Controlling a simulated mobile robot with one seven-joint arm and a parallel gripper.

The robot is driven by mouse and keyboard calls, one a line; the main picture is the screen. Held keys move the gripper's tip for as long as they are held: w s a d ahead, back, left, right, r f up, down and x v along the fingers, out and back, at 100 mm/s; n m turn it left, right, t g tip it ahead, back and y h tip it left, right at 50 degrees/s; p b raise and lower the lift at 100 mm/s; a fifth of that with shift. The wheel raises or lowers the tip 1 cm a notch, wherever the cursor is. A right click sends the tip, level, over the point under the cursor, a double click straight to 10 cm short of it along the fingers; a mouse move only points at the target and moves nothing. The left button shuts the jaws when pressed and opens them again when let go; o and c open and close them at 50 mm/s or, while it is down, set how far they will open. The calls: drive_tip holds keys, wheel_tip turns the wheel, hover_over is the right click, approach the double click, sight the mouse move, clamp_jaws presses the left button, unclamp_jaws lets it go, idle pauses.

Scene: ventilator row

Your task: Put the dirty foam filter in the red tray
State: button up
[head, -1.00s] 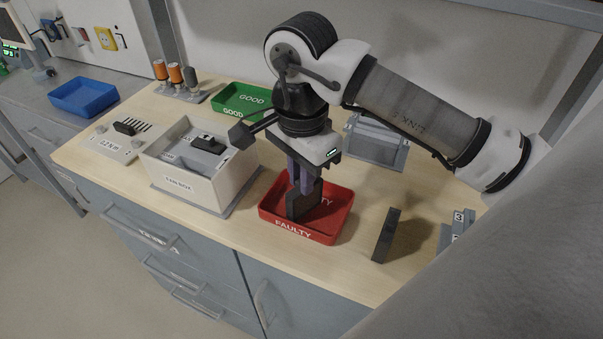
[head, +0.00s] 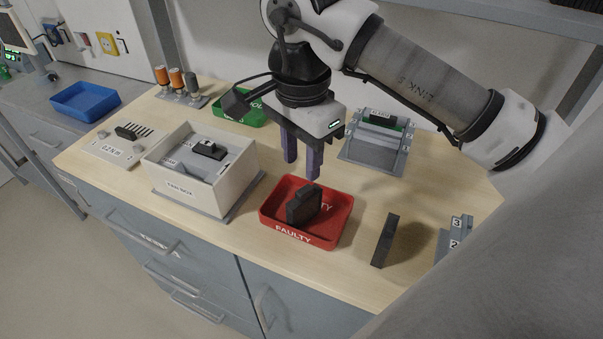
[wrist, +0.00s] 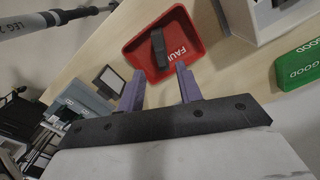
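The dark grey foam filter (head: 303,205) rests inside the red tray (head: 335,231) labelled FAULTY, tilted or leaning as far as I can tell. My gripper (head: 303,172) is above and behind the filter, its two purple fingers apart with nothing between them. In the wrist view, the filter (wrist: 159,48) lies in the red tray (wrist: 186,47) beyond my open fingertips (wrist: 157,80), clear of them.
A grey holder (head: 375,150) is at the back right. A blue tray (head: 85,102) is far left.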

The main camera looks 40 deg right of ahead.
wheel_tip(320, 180, up, 8)
drive_tip(key=shift+f, duration=0.25)
idle(0.4)
